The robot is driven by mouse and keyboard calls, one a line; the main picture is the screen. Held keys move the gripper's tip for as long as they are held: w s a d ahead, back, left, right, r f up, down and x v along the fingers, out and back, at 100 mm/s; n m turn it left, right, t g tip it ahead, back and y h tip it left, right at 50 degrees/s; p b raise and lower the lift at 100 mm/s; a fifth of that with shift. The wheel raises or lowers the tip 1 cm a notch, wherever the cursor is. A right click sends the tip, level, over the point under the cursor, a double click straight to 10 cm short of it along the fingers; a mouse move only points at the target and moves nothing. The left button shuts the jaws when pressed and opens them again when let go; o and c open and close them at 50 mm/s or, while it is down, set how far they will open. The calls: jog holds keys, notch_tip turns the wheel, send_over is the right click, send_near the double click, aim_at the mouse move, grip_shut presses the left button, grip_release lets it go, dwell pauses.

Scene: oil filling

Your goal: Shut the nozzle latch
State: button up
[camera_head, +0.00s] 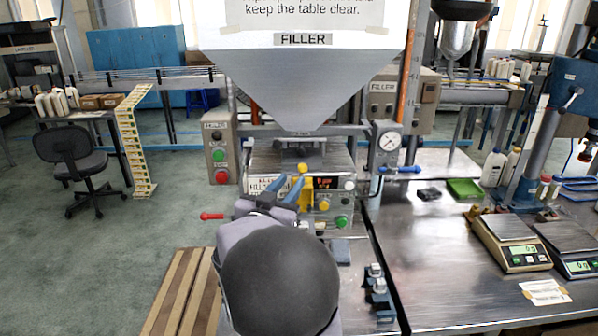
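My gripper (289,182) reaches toward the front of the filler machine, with its two blue fingers apart and nothing visible between them. A yellow part (306,194) stands upright just right of the right finger; I cannot tell whether it touches the finger or whether it is the nozzle latch. A red-ended lever (211,216) sticks out to the left of my gripper. The filler (305,70) has a grey funnel-shaped hopper above. My dark round arm link and wrist hide the machine's lower front, so the nozzle and latch cannot be made out clearly.
A button box (220,150) stands left of the machine, and a gauge (389,141) with a blue-handled valve (402,170) stands right. The metal table (440,260) holds scales (510,243), a green tray (465,188) and white bottles (493,168). Its middle is clear.

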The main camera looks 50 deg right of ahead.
aim_at(301, 168)
jog(key=shift+p+x, duration=1.5)
jog(key=shift+x, duration=2.2)
jog(key=shift+w, duration=0.1)
grip_shut()
